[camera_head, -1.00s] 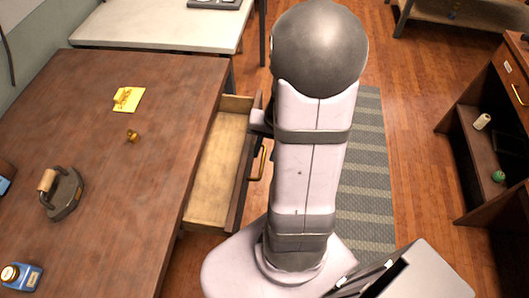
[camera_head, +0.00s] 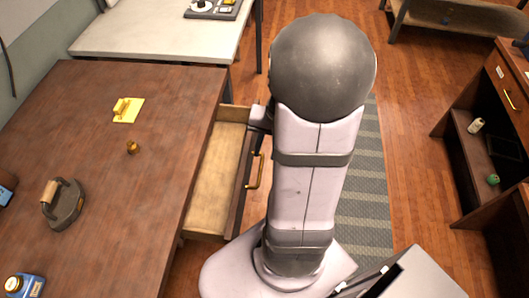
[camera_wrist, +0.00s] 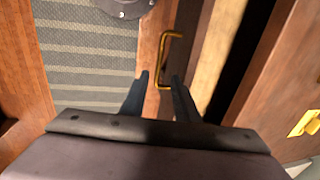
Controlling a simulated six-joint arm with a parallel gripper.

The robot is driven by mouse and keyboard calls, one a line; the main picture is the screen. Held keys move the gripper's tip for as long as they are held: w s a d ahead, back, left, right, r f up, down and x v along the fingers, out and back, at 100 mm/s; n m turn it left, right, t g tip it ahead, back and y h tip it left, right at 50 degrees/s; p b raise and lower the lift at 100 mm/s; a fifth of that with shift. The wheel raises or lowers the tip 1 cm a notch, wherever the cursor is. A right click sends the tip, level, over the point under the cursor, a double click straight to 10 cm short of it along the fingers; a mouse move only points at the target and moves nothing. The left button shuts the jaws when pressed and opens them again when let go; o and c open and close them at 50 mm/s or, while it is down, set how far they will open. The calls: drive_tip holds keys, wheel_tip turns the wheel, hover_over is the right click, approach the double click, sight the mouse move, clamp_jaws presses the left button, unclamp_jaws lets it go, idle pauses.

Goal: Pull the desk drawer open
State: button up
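The desk drawer (camera_head: 217,185) stands pulled out from the right side of the brown wooden desk (camera_head: 95,185), its pale, empty inside showing. Its brass handle (camera_head: 254,171) is on the dark front, and shows in the wrist view too (camera_wrist: 178,35). My gripper (camera_wrist: 160,84) is open there, with two dark fingers apart. The near end of the handle appears between and just beyond the fingertips; I cannot tell whether they touch it. In the head view my arm hides the fingers, and a dark part of the arm's end is close to the drawer front.
A white table (camera_head: 150,35) stands behind. A striped mat (camera_head: 362,205) lies right of my arm; a shelf unit (camera_head: 480,180) stands farther right.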

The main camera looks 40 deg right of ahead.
sight(261, 166)
drive_tip(key=shift+d+r+p, duration=0.1)
drive_tip(key=shift+r+p, duration=0.2)
drive_tip(key=shift+p, duration=0.75)
drive_tip(key=shift+w+a+f+b, duration=0.15)
drive_tip(key=shift+f, duration=1.15)
drive_tip(key=shift+w+a+f+b, duration=0.1)
drive_tip(key=shift+w+f, duration=0.1)
drive_tip(key=shift+f, duration=1.1)
drive_tip(key=shift+w+a+f+b, duration=0.15)
drive_tip(key=shift+f, duration=1.15)
drive_tip(key=shift+c, duration=0.7)
clamp_jaws()
